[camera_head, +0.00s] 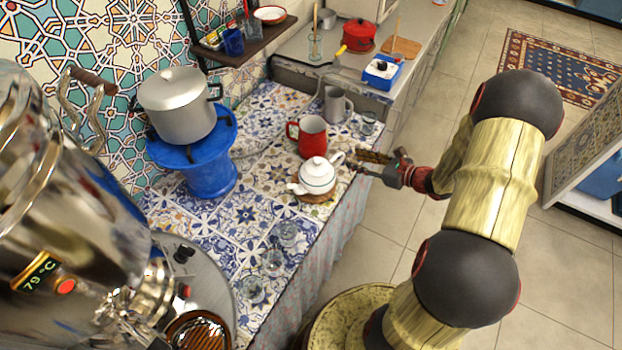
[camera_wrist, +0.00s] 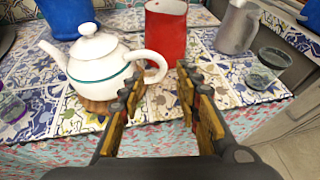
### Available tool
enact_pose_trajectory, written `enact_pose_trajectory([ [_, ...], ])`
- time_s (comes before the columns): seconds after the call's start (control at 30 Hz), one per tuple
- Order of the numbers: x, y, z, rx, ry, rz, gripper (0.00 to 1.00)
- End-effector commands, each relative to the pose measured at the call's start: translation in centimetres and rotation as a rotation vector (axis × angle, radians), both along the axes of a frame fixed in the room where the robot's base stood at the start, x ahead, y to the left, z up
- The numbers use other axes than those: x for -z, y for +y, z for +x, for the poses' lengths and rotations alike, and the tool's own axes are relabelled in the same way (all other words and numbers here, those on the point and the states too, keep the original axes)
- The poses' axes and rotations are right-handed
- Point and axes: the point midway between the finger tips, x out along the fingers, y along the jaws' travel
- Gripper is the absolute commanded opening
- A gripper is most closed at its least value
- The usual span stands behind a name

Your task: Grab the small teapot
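The small teapot (camera_head: 317,176) is white with a lid and a thin green band, standing upright on a small wooden trivet (camera_head: 316,198) on the tiled counter. It also shows in the wrist view (camera_wrist: 98,62), with its spout to the left and its handle to the right, toward my gripper. My gripper (camera_head: 358,162) is at the counter's edge, right of the teapot. In the wrist view its two fingers (camera_wrist: 157,85) are apart, with the handle's outer curve near the left fingertip. I cannot tell whether they touch. Nothing shows held between the fingers.
A red mug (camera_head: 312,137) stands just behind the teapot, with a grey pitcher (camera_head: 336,105) beyond it. A blue stove (camera_head: 205,165) carries a silver pot (camera_head: 180,105). Small glasses (camera_head: 273,262) stand at the front. A large samovar (camera_head: 60,210) fills the left. Open floor lies right.

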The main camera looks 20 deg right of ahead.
Motion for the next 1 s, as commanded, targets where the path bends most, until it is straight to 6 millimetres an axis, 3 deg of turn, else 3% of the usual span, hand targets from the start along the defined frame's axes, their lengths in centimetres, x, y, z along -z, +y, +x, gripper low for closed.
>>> enact_pose_trajectory([
  [0.3,2.2,2.4,4.1,-0.007,0.003,0.000,0.33],
  [0.67,3.0,3.5,6.1,-0.006,0.003,0.000,0.33],
  [1.0,4.5,5.2,9.3,-0.006,0.002,-0.001,0.33],
])
